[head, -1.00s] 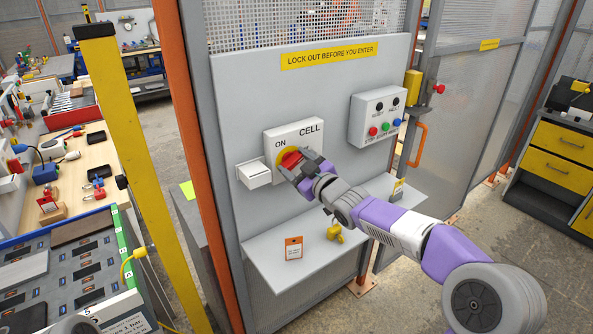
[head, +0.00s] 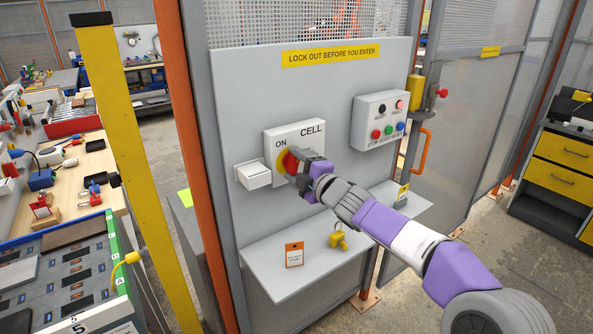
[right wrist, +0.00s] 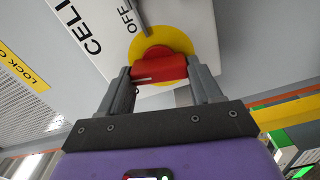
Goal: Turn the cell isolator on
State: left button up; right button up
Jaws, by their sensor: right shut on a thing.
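The cell isolator is a white box (head: 313,131) marked CELL and ON, fixed to the grey panel. Its red handle (head: 291,160) stands on a yellow disc (head: 282,163). My right gripper (head: 298,168) is at the handle, and its fingers hide part of it. In the right wrist view the fingers (right wrist: 160,80) are shut on the two ends of the red handle (right wrist: 158,69), in front of the yellow disc (right wrist: 139,45). The word OFF shows on the box (right wrist: 110,22) there. My left gripper is not in view.
A small white box (head: 253,174) sits left of the isolator. A button box (head: 378,118) is to the right. A yellow post (head: 130,150) stands at left.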

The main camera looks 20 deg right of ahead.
jog(key=shift+n+b, duration=0.35)
jog(key=shift+n, duration=0.75)
jog(key=shift+r, duration=0.1)
jog(key=o, duration=1.1)
jog(key=shift+c, duration=0.2)
jog(key=v, duration=0.7)
jog(key=shift+s, duration=0.2)
